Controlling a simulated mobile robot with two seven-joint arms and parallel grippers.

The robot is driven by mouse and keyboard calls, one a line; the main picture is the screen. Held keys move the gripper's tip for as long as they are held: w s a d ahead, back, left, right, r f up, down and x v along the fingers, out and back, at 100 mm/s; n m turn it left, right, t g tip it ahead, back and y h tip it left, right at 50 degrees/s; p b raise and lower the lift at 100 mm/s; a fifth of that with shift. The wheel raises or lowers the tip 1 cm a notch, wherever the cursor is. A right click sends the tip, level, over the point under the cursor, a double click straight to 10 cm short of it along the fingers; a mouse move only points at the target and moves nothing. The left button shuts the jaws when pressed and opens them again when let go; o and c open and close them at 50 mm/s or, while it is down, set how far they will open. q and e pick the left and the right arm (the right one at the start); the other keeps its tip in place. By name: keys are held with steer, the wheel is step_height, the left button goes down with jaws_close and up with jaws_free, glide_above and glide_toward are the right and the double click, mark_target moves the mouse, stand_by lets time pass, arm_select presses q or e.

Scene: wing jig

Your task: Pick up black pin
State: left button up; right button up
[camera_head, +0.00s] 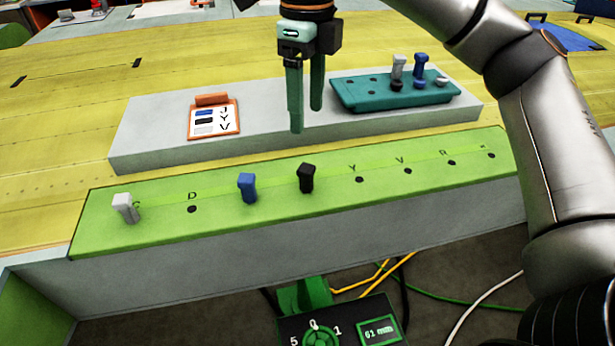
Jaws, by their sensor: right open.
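A black pin (306,177) stands upright in the green strip (230,222), right of a blue pin (247,186). A white pin (124,207) stands near the strip's left end. My right gripper (306,119) points down with its two green fingers apart and nothing between them. It appears above and behind the black pin, not touching it. The teal tray (350,99) at the right holds another white pin (398,66), another blue pin (420,65) and a small dark piece (396,86) that may be a black pin. My left gripper is not in view.
A grey raised block (150,140) behind the strip carries the tray and an orange clipboard (213,118) with a marked card. Lettered empty holes lie right of the black pin. A dial box with a "61 mm" display (379,331) and cables are below.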

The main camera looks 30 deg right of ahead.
glide_above(306, 167)
step_height(306, 167, down, 6)
steer(key=shift+d+f, duration=0.15)
steer(key=shift+f, duration=0.1)
step_height(306, 167, down, 5)
steer(key=shift+r+p, duration=0.2)
steer(key=shift+p, duration=0.15)
steer(key=shift+f, duration=0.55)
jaws_close()
